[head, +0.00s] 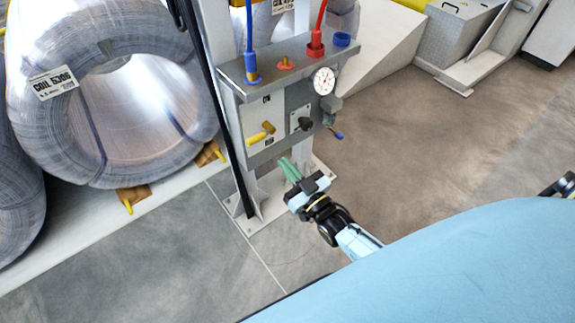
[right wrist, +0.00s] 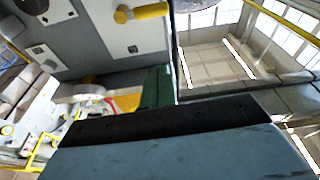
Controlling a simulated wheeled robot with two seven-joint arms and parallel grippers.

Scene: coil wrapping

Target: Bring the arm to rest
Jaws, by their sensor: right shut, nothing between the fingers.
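My right gripper (head: 290,171) shows in the head view below the control panel (head: 262,125), its green fingers pointing up and left. It is shut and empty. In the right wrist view its green fingertip (right wrist: 157,88) shows near the middle. The yellow lever (head: 256,138) on the panel stands just above and left of the fingers, apart from them as far as I can see. The lever also shows in the right wrist view (right wrist: 142,12). My left gripper is not clearly in view.
The panel carries a gauge (head: 323,81), a red hose fitting (head: 315,48) and a blue one (head: 251,72). Its post stands on a floor plate (head: 252,222). The floor to the right (head: 430,140) is clear.

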